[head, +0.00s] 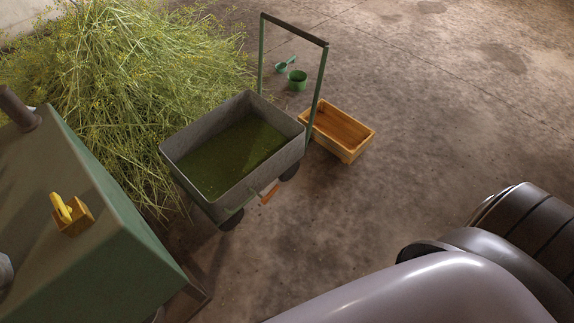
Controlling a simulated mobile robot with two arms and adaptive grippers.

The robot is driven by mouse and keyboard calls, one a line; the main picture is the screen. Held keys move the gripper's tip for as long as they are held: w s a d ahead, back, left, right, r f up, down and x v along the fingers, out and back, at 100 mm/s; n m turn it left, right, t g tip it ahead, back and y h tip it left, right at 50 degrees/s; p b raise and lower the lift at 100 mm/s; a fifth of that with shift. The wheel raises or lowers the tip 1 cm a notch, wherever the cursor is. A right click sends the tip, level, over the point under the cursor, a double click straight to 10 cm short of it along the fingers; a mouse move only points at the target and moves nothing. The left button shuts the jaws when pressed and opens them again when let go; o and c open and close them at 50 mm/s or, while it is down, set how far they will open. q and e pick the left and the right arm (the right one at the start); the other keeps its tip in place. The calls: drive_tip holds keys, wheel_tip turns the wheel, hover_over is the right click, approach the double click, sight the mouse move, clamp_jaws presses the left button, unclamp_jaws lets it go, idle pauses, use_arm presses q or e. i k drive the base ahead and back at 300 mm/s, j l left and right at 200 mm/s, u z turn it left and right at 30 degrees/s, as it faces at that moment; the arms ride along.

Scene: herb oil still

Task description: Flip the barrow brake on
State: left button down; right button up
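The barrow (262,178) stands on the floor in the middle of the head view. It has a grey tub, dark wheels, and a tall green push handle (318,85) with a dark crossbar at its far side. Neither of my grippers is in view; only a part of my own arm shows at the bottom right, apart from the barrow.
A wooden crate (349,151) lies just right of the barrow. A green pot (298,80) and a green scoop (282,68) are behind it. Cut herbs (110,90) heap at left. A green cabinet (120,240) stands lower left, with a yellow-handled item on top. Floor right is clear.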

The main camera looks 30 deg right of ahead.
sight(264, 200)
drive_tip(key=i+l, duration=0.1)
drive_tip(key=l, duration=0.4)
drive_tip(key=i+l, duration=0.1)
drive_tip(key=l, duration=0.4)
drive_tip(key=i+l, duration=0.15)
drive_tip(key=l, duration=0.35)
drive_tip(key=i+l, duration=0.1)
drive_tip(key=l, duration=0.4)
drive_tip(key=i+l, duration=0.1)
drive_tip(key=l, duration=0.4)
